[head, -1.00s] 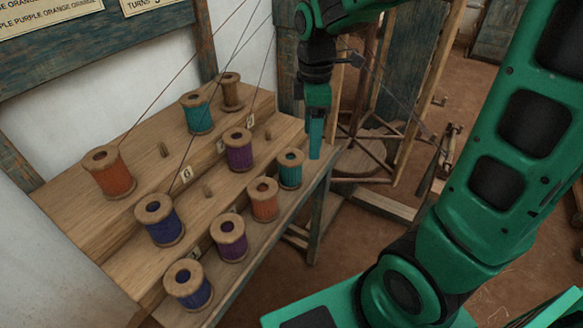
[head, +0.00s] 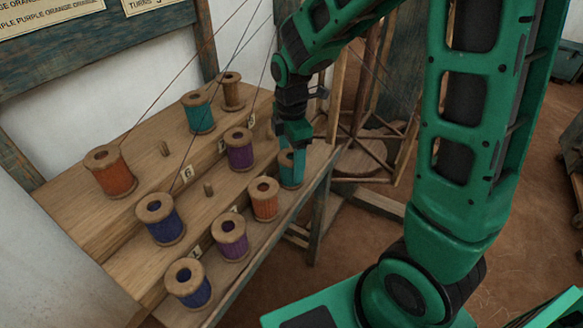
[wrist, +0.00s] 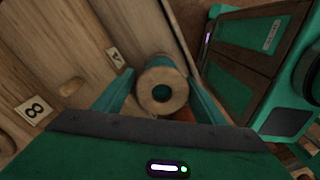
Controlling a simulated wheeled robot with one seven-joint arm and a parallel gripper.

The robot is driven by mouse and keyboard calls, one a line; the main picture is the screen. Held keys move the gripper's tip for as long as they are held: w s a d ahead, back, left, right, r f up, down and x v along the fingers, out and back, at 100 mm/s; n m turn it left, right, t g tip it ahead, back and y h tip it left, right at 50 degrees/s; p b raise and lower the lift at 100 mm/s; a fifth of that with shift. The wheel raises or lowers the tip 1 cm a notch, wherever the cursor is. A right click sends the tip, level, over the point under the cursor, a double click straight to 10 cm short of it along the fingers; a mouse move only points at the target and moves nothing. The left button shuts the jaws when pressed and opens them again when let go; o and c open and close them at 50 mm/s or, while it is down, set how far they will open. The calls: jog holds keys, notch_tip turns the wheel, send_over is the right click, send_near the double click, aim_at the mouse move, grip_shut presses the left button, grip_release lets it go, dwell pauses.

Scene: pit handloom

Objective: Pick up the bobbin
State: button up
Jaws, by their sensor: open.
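The teal bobbin (head: 283,177) stands upright at the far end of the lowest step of the rack, mostly hidden in the head view behind a teal finger. My gripper (head: 291,166) points down over it. In the wrist view, the bobbin's round wooden top (wrist: 176,100) with its dark hole lies between the two open, spread fingers of my gripper (wrist: 160,98). A gap shows beside the bobbin's top on each side. I cannot tell exactly how far down the fingers reach.
An orange bobbin (head: 265,200) stands close by on the same step, then purple (head: 230,240) and blue (head: 188,284) ones. A purple bobbin (head: 240,150) stands on the step above. Threads rise from the rack (head: 130,235). A wooden wheel frame (head: 360,165) stands beyond its end.

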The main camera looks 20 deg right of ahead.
jog(key=shift+f, duration=1.2)
jog(key=c, duration=0.9)
jog(key=shift+r, duration=0.1)
